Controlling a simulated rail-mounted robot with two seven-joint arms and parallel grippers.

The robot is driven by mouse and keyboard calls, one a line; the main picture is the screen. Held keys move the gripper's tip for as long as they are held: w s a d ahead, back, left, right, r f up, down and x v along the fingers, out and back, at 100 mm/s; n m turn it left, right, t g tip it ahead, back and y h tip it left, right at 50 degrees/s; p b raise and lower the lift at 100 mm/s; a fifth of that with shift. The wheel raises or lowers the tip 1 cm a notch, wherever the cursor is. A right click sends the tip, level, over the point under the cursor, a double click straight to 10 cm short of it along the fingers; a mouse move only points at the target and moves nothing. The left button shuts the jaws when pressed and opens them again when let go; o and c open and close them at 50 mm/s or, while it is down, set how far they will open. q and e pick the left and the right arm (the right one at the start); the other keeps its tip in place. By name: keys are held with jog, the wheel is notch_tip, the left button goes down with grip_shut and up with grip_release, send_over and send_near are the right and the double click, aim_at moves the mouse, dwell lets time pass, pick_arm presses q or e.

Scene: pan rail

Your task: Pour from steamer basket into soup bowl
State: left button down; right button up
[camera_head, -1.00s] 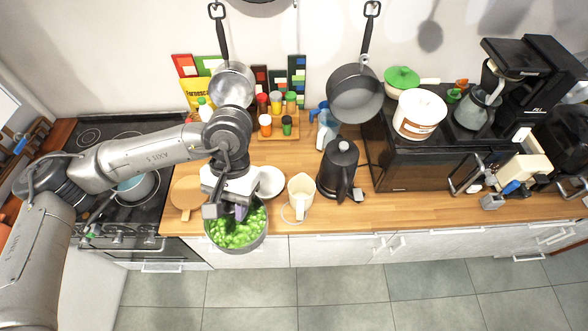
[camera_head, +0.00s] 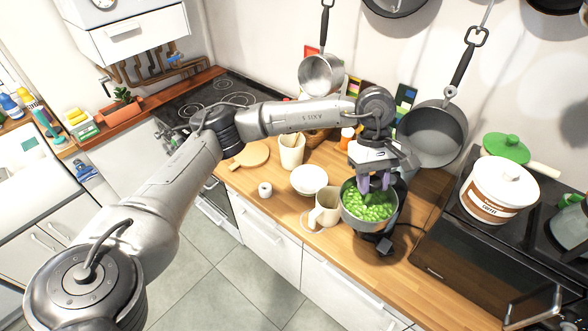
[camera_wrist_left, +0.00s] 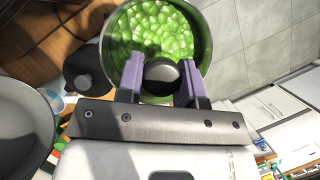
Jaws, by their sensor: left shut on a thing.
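The steamer basket (camera_head: 348,211) is a round metal vessel full of green pieces. It looks upright and level in the head view, in front of the black kettle (camera_head: 379,246). A white bowl (camera_head: 309,180), which looks like the soup bowl, stands empty on the worktop, left of the basket. My right gripper is not in view.
A cream jug (camera_head: 325,206) stands between the bowl and the basket. A cream holder (camera_head: 292,152), a round wooden board (camera_head: 252,155) and a small white roll (camera_head: 265,189) are farther left. A pan (camera_head: 432,135) hangs behind the gripper. A black oven (camera_head: 462,250) is at right.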

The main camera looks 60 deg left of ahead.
pick_arm(q)
jog(key=w+a+f+n+t+y+b, duration=0.1)
jog(key=w+a+f+n+t+b, duration=0.25)
jog(key=a+n+b, duration=0.4)
jog(key=w+a+f+n+t+y+b, duration=0.2)
jog(key=a+f+n+b, duration=0.25)
jog(key=a+n, duration=0.6)
jog(key=s+a+f+n+y, duration=0.1)
jog(key=s+a+f+n, duration=0.2)
jog(key=a, duration=0.4)
jog(key=s+a+f+n+y, duration=0.1)
jog(key=s+a+f+n, duration=0.2)
jog(key=s+a+f, duration=0.2)
jog(key=shift+s+a+f+n+y+b, duration=0.15)
jog(key=shift+a+f+n+y+b, duration=0.3)
jog(key=shift+a, duration=0.7)
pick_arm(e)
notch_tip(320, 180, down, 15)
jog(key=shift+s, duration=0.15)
pick_arm(q)
jog(key=shift+f, duration=0.1)
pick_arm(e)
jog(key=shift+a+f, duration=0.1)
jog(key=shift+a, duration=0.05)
